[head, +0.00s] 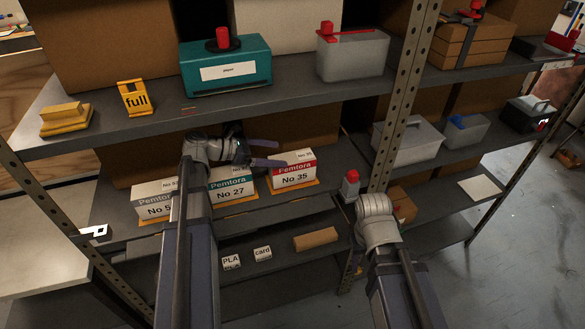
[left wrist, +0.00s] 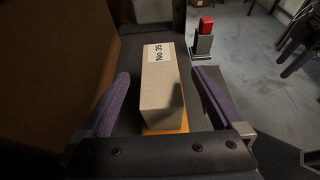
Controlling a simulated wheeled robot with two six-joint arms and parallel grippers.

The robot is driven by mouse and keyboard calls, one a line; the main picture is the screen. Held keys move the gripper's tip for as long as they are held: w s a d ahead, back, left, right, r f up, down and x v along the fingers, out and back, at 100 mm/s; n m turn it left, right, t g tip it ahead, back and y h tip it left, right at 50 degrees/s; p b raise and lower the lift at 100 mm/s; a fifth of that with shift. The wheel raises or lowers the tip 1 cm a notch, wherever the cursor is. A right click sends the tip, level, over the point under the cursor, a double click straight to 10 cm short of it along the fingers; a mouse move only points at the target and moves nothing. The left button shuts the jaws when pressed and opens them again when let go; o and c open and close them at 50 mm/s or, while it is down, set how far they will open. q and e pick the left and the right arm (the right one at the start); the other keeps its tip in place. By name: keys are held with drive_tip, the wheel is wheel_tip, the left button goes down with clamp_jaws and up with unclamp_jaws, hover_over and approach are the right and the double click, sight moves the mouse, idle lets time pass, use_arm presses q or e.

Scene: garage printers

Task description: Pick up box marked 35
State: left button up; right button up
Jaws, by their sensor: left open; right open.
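The box marked 35 (head: 294,172) is white with a red band and the words "No 35". It stands upright on an orange base on the middle shelf, at the right end of a row of similar boxes. My left gripper (head: 281,154) is open behind and above it, at its upper left in the head view. In the left wrist view, the box (left wrist: 164,85) shows its plain top with a "No 35" label and lies between the two open fingers, with a gap on each side. My right arm's wrist shows at the lower right, but its gripper fingers are not visible.
The box marked 27 (head: 232,187), with a teal band, stands just left of box 35. Another box (head: 153,203) is further left, partly hidden by my arm. A grey item with a red top (head: 350,186) stands to the right. The upper shelf (head: 290,100) overhangs.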

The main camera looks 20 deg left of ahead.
sight(289, 158)
use_arm(q)
drive_tip(key=shift+b+x, duration=0.3)
drive_tip(key=shift+x, duration=0.8)
drive_tip(key=shift+w+d+f+b, duration=0.1)
drive_tip(key=shift+w+f+b, duration=0.05)
drive_tip(key=shift+f+b, duration=0.25)
drive_tip(key=b+x, duration=0.1)
drive_tip(key=x, duration=0.1)
drive_tip(key=f+b+x, duration=0.1)
drive_tip(key=x, duration=0.1)
drive_tip(key=shift+w+d, duration=0.1)
drive_tip(key=shift+r, duration=0.1)
clamp_jaws()
